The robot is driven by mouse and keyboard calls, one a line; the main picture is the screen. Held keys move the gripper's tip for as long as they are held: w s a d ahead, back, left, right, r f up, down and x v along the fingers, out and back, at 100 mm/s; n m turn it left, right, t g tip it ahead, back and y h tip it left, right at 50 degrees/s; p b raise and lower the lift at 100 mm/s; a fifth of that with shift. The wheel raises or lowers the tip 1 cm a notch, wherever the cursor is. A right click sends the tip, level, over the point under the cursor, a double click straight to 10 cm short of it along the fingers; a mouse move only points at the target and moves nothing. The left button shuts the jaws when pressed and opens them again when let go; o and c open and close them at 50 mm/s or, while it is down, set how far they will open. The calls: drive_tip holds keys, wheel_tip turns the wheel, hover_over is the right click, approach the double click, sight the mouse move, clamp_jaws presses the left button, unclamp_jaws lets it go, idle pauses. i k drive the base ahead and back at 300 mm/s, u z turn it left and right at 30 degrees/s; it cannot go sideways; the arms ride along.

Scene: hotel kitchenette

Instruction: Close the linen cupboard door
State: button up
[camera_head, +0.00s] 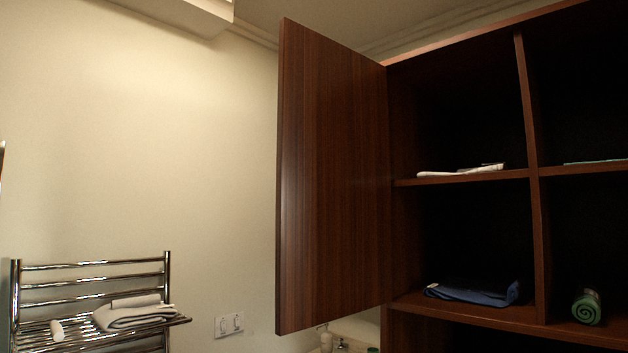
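The linen cupboard (535,210) is dark brown wood with open compartments and fills the right side of the head view. Its door (333,185) stands wide open, hinged on the cupboard's left side and swung out to the left. No handle shows on the visible face of the door. Inside, folded white linen (460,171) lies on the upper left shelf and a folded blue cloth (473,292) on the lower left shelf. A rolled green towel (587,307) sits in the lower right compartment. My gripper is not in view.
A chrome towel rack (95,285) with a folded white towel (133,314) stands at the lower left. A wall switch plate (229,324) sits left of the door's lower edge. Small items and a tap-like fitting (341,344) show below the door.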

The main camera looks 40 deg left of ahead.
sight(334, 256)
drive_tip(key=k, duration=0.85)
drive_tip(key=u, duration=1.95)
drive_tip(key=i, duration=2.55)
drive_tip(key=z, duration=2.25)
drive_tip(key=k, duration=0.9)
drive_tip(key=u, duration=0.05)
